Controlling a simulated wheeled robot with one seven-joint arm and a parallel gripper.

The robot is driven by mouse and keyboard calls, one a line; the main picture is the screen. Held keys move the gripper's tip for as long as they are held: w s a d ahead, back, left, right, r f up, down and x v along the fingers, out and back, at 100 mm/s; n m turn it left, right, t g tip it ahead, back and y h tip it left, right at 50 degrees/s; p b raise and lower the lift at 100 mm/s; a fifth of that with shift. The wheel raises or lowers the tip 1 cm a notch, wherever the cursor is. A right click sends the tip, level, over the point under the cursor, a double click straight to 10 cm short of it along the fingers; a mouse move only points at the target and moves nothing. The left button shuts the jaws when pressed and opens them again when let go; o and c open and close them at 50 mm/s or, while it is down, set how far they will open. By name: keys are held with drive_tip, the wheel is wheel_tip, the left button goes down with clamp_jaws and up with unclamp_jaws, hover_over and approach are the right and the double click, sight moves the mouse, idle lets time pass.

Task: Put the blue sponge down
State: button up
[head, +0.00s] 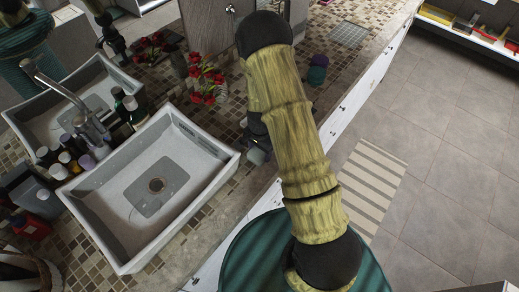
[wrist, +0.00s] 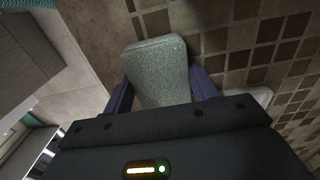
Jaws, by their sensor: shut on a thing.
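The sponge (wrist: 157,65) shows in the wrist view as a pale grey-green block, not clearly blue. My gripper (wrist: 162,88) is shut on it, with a dark purple finger on each side. The sponge's far end sticks out past the fingers over the tiled counter (wrist: 245,35); whether it touches the surface I cannot tell.
A white sink (head: 160,185) stands left of my gripper. Red flowers (head: 205,80) are behind it. A teal and purple item (head: 317,70) stands farther along the counter. Bottles (head: 75,160) crowd the sink's left side. A striped mat (head: 372,185) lies on the floor at right.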

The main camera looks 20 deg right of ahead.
sight(260, 151)
drive_tip(key=shift+f, duration=0.15)
drive_tip(key=o, duration=0.9)
drive_tip(key=shift+o, duration=0.2)
wheel_tip(260, 151, up, 12)
drive_tip(key=b, duration=0.2)
drive_tip(key=shift+r+b, duration=0.2)
drive_tip(key=shift+b, duration=0.15)
drive_tip(key=s+r+n+t, duration=0.2)
drive_tip(key=s+r+n, duration=0.8)
drive_tip(key=s, duration=0.4)
drive_tip(key=shift+d+r+n+t, duration=0.15)
drive_tip(key=shift+r+n+t, duration=0.2)
drive_tip(key=shift+r, duration=0.3)
